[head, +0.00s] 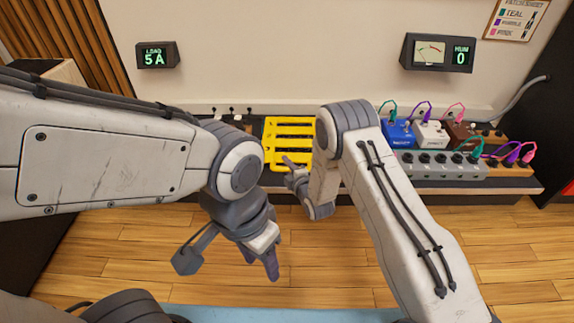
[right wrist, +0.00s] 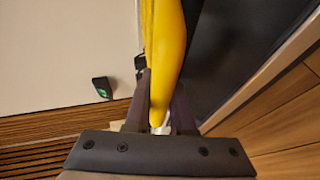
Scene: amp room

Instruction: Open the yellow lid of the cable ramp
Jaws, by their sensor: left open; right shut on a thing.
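The yellow lid (head: 288,127) of the cable ramp is a slotted panel on the low shelf at the middle of the head view. In the right wrist view the lid (right wrist: 166,50) shows as a yellow strip between the two fingers. My right gripper (head: 288,168) is shut on the lid's near edge. My right wrist and forearm hide the lid's right side. How far the lid is tilted is hard to tell. My left gripper (head: 261,262) is open and empty, hanging above the wooden floor, nearer than the shelf.
Right of the lid stand blue (head: 398,133), white and brown pedals with coloured plugs. A grey power strip (head: 437,163) lies before them. Two wall displays read LOAD 5 A (head: 157,55) and HUM 0 (head: 437,53). The floor (head: 340,255) before the shelf is clear.

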